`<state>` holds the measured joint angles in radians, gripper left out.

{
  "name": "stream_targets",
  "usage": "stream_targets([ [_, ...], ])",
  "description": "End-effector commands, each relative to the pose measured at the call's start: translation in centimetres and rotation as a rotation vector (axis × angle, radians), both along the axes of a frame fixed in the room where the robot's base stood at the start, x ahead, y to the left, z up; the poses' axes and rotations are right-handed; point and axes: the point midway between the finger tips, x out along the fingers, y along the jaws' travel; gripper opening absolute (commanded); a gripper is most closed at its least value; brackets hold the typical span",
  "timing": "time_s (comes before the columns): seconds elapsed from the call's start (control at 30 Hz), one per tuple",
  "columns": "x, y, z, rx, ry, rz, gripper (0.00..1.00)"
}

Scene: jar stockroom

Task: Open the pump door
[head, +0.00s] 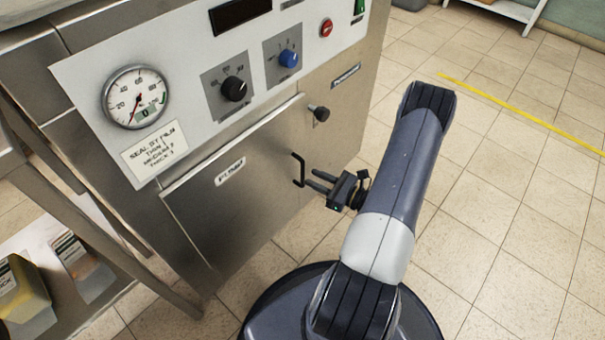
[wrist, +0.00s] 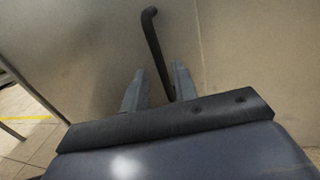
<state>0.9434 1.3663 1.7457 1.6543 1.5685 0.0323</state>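The pump door (head: 225,215) is the metal front panel labelled PUMP on the steel machine; it looks closed and flush. Its black bar handle (head: 300,170) is near the right edge of the panel, and it also shows in the wrist view (wrist: 153,40). My gripper (head: 311,179) is open at the handle, its two fingers pointing at the panel. In the wrist view the fingers (wrist: 159,82) stand on either side of the handle's lower part, with gaps showing. Whether either finger touches the handle cannot be told.
A black knob (head: 320,113) sticks out above the handle. The control panel above carries a gauge (head: 136,97), a black dial (head: 233,89), a blue dial (head: 289,58) and a red button (head: 327,28). A shelf with jars (head: 25,295) stands left. Tiled floor at right is clear.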

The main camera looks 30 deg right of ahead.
Motion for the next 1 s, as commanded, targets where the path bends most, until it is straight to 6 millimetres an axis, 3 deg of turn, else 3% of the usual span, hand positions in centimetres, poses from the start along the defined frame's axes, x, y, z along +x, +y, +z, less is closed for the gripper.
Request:
stream_targets([
  [0.3,3.6,2.2,-0.1,-0.002,-0.001,0.003,0.27],
  [0.73,4.3,2.6,0.0,-0.001,-0.001,0.000,0.27],
  [1.0,4.3,2.6,0.0,-0.001,-0.001,0.001,0.07],
])
